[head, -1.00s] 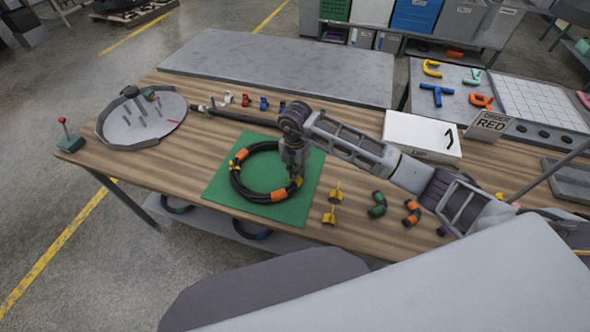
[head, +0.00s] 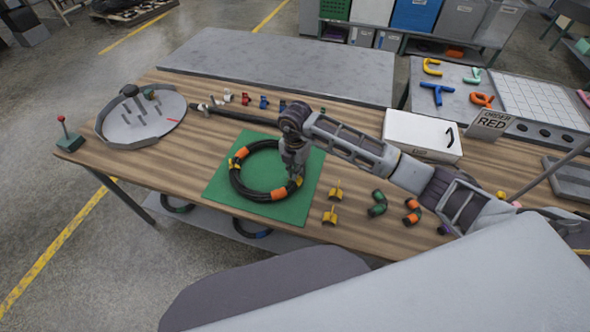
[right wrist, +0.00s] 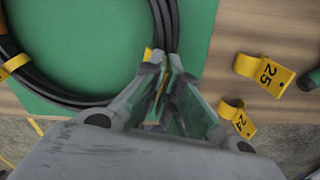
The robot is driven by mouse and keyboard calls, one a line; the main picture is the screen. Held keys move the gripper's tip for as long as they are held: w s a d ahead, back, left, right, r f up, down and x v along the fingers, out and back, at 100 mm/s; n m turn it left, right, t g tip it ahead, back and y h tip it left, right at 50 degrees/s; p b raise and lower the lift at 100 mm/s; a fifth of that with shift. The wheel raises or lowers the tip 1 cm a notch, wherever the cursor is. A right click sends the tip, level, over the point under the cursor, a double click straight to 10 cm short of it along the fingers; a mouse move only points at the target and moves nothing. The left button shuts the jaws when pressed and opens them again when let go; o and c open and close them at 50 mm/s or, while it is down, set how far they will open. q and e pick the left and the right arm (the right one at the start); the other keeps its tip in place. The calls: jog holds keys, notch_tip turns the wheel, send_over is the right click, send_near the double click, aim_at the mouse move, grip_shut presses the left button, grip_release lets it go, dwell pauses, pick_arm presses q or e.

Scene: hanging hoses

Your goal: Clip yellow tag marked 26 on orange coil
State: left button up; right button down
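A black hose coil (head: 236,186) with orange bands lies on a green mat (head: 217,190); it also shows in the right wrist view (right wrist: 50,92). My right gripper (head: 295,179) points down at the coil's right side. In the right wrist view its fingers (right wrist: 165,66) are closed around a yellow tag (right wrist: 160,84), right against the coil; its number is hidden, and I cannot tell whether it grips the hose. Another yellow tag (right wrist: 14,65) sits on the coil's left side. Two loose yellow tags lie right of the mat: one (right wrist: 264,75) reads 25, the other (right wrist: 238,118) is unclear. My left gripper is out of view.
Green and orange clips (head: 377,204) lie right of the loose tags. A white box (head: 422,136) and an "ORDER RED" sign (head: 490,124) stand at the back right. A round grey tray (head: 142,118) is at the left. Bare tabletop lies left of the mat.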

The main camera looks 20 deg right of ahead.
jog(key=shift+f+b, duration=0.3)
jog(key=shift+f, duration=0.25)
dwell(0.6)
jog(key=c, duration=2.2)
grip_release()
jog(key=o, duration=0.6)
jog(key=shift+o, duration=0.2)
jog(key=shift+r, duration=6.05)
jog(key=shift+f, duration=0.1)
